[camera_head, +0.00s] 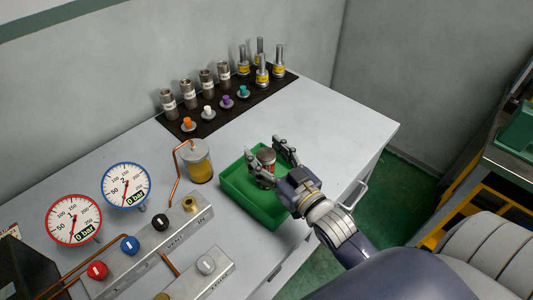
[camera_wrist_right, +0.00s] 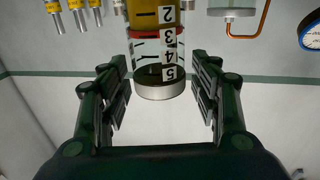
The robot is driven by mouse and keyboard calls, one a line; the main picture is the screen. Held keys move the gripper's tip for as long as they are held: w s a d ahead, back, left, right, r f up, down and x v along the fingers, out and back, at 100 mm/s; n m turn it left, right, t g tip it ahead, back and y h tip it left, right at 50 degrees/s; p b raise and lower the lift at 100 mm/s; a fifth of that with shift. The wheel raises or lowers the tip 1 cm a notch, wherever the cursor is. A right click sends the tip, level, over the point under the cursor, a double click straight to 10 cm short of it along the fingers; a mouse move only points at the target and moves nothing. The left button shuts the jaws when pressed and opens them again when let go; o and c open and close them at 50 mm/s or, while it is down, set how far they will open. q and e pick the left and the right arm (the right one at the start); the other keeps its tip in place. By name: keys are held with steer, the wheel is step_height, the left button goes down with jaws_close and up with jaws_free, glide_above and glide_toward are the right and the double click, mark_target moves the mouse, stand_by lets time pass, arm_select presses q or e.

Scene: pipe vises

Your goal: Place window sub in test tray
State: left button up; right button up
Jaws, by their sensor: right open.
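The window sub (camera_head: 266,158), a short cylinder with a metal top and red on its side, stands at the green test tray (camera_head: 238,184). I cannot tell whether its base touches the tray floor. My right gripper (camera_head: 272,163) is open, with one finger on each side of the sub. In the right wrist view a cylinder with yellow and red bands, a number scale and a silver end (camera_wrist_right: 158,88) is between the open fingers (camera_wrist_right: 160,100), with gaps on both sides. My left gripper is not in view.
A glass canister with amber liquid (camera_head: 198,162) and a copper pipe stand left of the tray. A black mat (camera_head: 215,118) holds several metal fittings and coloured plugs. Gauges (camera_head: 74,219) and a valve manifold (camera_head: 150,250) fill the left. The bench is clear right of the mat.

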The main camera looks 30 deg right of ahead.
steer(key=shift+s+r, duration=0.1)
steer(key=shift+s, duration=0.05)
steer(key=s+d+b, duration=0.1)
steer(key=s+b, duration=0.1)
steer(key=s, duration=0.9)
steer(key=shift+s+d, duration=0.3)
